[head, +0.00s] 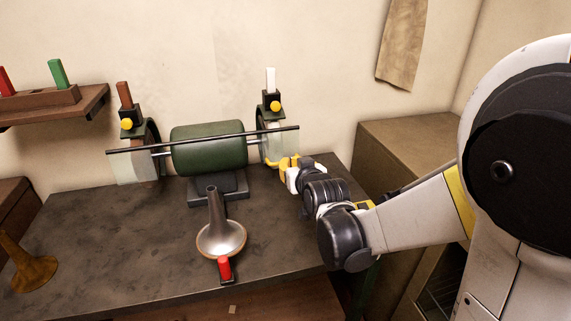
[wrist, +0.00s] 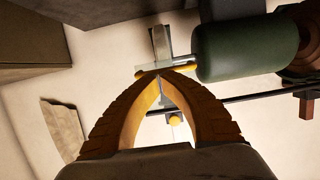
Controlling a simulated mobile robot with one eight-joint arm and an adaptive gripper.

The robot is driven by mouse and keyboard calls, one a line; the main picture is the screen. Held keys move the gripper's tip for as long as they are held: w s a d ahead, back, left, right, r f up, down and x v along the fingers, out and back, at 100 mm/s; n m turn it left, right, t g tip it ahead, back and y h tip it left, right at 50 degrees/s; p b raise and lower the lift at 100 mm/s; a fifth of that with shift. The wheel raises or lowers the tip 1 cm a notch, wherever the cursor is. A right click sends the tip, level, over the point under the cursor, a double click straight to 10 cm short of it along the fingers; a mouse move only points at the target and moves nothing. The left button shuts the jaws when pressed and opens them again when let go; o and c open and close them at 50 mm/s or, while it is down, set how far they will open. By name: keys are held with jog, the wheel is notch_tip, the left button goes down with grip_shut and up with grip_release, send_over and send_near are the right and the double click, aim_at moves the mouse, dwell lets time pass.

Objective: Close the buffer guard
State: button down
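The buffer has a green motor body (head: 209,148) on a dark base at the back of the bench. A long black bar (head: 205,139) crosses its front, joining clear guard panels (head: 130,168) that hang at both wheels. The bar also shows in the wrist view (wrist: 245,97), behind my fingers. My gripper (head: 283,162) is at the buffer's right end, low beside the right wheel (head: 263,137). In the wrist view my yellow fingers (wrist: 160,73) meet at their tips, close to the shaft end. I see nothing held. Whether the tips touch the guard I cannot tell.
A horn bell (head: 221,238) and a red-handled piece (head: 225,268) stand on the bench (head: 120,240) in front of the motor. A brass bell (head: 30,268) is at the left. A shelf (head: 85,104) hangs at the left wall; a brown cabinet (head: 405,135) stands right.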

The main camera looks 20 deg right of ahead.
jog(key=shift+w+f, duration=0.15)
jog(key=shift+w, duration=0.35)
jog(key=shift+w+f+b, duration=0.6)
jog(key=shift+w+b, duration=0.1)
jog(key=shift+w, duration=0.15)
jog(key=shift+r, duration=0.1)
jog(key=shift+s, duration=0.1)
